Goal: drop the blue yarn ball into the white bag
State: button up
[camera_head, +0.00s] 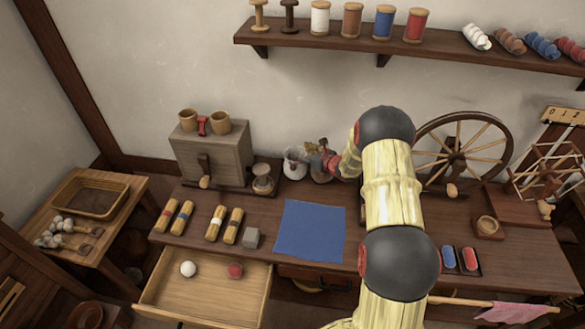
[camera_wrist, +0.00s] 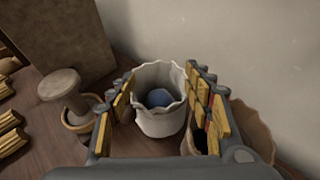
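The white bag (camera_head: 294,165) stands open on the table near the wall, left of my gripper (camera_head: 326,158). In the wrist view the white bag (camera_wrist: 160,123) has a wavy rim and sits upright between and beyond my fingers. The blue yarn ball (camera_wrist: 158,98) lies inside it, below the rim; the bag hides its lower part. My gripper (camera_wrist: 160,80) is open, its yellow-padded fingers wide apart with nothing between them. In the head view the ball is not visible.
A brown bag (camera_wrist: 258,128) stands close on the right. A wooden spool-like stand (camera_wrist: 65,88) is on the left, near a grey box (camera_head: 212,152). A blue cloth (camera_head: 310,231) lies in front. The open drawer (camera_head: 205,298) holds a white and a red ball.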

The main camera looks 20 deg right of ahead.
jog(key=shift+o, duration=1.2)
jog(key=v, duration=1.2)
